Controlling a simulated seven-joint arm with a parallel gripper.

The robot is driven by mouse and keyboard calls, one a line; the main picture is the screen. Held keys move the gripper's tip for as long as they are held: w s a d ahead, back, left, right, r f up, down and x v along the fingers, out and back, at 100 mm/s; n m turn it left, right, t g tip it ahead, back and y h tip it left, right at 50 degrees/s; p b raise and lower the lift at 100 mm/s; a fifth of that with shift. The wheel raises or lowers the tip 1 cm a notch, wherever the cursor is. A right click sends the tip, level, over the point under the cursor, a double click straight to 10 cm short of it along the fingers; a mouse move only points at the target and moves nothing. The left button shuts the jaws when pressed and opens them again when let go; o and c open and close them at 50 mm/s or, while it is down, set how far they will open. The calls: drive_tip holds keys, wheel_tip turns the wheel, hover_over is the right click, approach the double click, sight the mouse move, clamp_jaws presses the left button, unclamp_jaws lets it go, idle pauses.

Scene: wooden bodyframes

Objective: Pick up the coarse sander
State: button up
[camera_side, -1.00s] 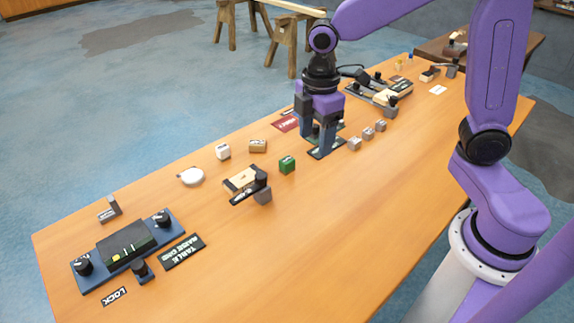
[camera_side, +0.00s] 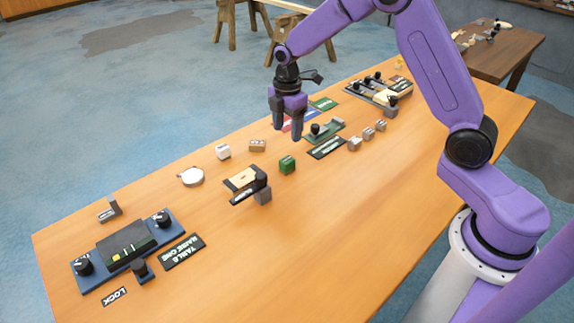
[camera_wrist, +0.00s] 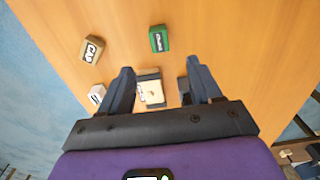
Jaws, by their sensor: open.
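A small green block (camera_side: 287,165) with a white label stands on the wooden table. The label looks like "Coarse" in the wrist view (camera_wrist: 159,39), though it is small. My gripper (camera_side: 285,131) is open and empty, pointing down above the table, behind the block in the side view and apart from it. In the wrist view my fingers (camera_wrist: 160,68) are spread, with the green block beyond their tips. A green tool with a black knob (camera_side: 325,131) lies right of my gripper in the side view.
A tan block (camera_side: 257,146), a white block (camera_side: 222,152) and a black holder with a pale top (camera_side: 245,182) stand near the green block. Several grey blocks (camera_side: 368,134) sit to the right. A blue control panel (camera_side: 125,250) is at the near left. The front middle is clear.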

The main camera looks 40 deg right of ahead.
sight(287, 159)
wheel_tip(287, 159, down, 13)
drive_tip(key=shift+r, duration=0.2)
idle(0.4)
drive_tip(key=c, duration=1)
